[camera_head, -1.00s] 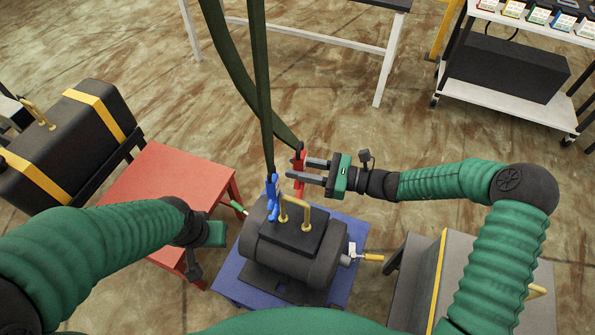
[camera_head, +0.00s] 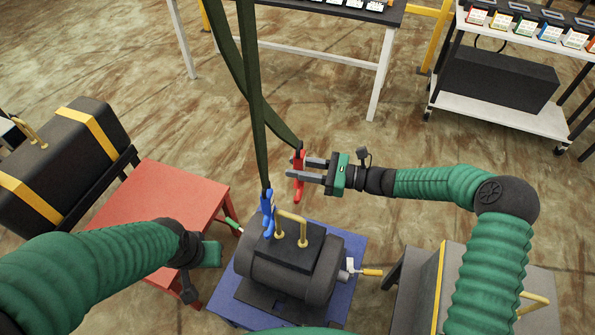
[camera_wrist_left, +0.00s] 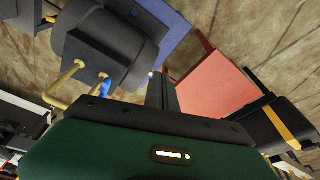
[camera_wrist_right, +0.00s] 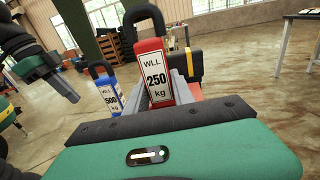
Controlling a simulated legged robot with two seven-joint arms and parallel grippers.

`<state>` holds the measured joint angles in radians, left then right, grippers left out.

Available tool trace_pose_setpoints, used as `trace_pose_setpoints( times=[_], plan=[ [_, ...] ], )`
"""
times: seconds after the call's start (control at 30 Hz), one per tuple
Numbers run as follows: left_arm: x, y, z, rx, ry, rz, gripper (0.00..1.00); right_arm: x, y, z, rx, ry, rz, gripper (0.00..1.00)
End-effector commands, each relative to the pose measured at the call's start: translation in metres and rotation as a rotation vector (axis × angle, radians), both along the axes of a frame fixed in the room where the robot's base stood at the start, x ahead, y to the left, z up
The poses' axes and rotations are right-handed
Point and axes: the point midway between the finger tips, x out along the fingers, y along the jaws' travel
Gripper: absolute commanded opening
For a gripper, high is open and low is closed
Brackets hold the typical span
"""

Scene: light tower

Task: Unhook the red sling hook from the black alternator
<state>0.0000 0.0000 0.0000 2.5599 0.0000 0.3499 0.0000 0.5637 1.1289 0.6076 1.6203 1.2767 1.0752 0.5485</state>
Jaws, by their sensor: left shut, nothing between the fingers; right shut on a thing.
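The black alternator (camera_head: 292,262) sits on a blue stand (camera_head: 222,303), with a yellow handle (camera_head: 292,218) on top. The red sling hook (camera_head: 298,176) hangs on a dark green sling. My right gripper (camera_head: 302,172) is shut on it, behind and above the alternator. The hook looks clear of the handle. In the right wrist view the red hook (camera_wrist_right: 155,72) carries a label reading WLL 250 kg. A blue hook (camera_head: 267,210) on another sling is at the left end of the handle; whether it is hooked there is unclear. My left gripper (camera_wrist_left: 162,88) is shut and empty, left of the alternator.
A red table (camera_head: 160,200) stands left of the alternator. A black case with yellow bands (camera_head: 72,150) is at far left. A grey block with a yellow stripe (camera_head: 410,290) is at right. A white cart (camera_head: 500,112) and a workbench (camera_head: 325,12) stand behind.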

Motion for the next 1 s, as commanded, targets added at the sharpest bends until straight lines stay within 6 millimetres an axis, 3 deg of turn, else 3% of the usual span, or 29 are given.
trace_pose_setpoints(
  times=[0.5,0.97,1.0],
  plan=[
    [0.0,0.0,-0.017,0.0,0.0,0.0,0.0,0.018,-0.004,-0.017,0.003,-0.003,0.001,0.0],
    [0.0,0.0,-0.019,0.0,0.0,0.0,0.0,0.021,-0.005,-0.018,0.003,-0.003,0.001,0.0],
    [0.0,0.0,-0.019,0.0,0.0,0.0,0.0,0.021,-0.005,-0.018,0.003,-0.003,0.001,0.33]
  ],
)
